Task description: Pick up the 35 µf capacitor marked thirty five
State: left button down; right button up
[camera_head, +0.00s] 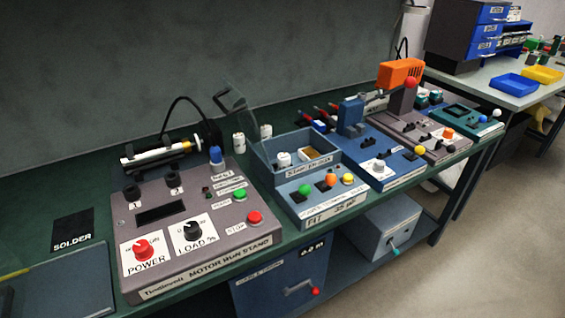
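Two small white cylinders stand on the green bench behind the blue box: a left one (239,143) and a right one (266,131). Another white cylinder (284,159) sits inside the open blue box (278,179). They look like capacitors, but their markings are too small to read, so I cannot tell which is marked thirty five. Neither of my grippers is in view.
The grey motor run stand (196,262) fills the left front, with a motor-like cylinder (158,153) behind it. A clear raised lid (233,97) is close to the left white cylinder. Blue and grey testers (377,150) stand to the right.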

aim_at(284, 158)
jog(key=l+u, duration=0.1)
jog(key=u, duration=0.95)
jog(key=l+u, duration=0.45)
jog(key=u, duration=0.2)
jog(key=k+l+u, duration=0.1)
jog(key=l+u, duration=0.25)
jog(key=k+l+u, duration=0.5)
jog(key=l, duration=0.15)
jog(key=i, duration=0.1)
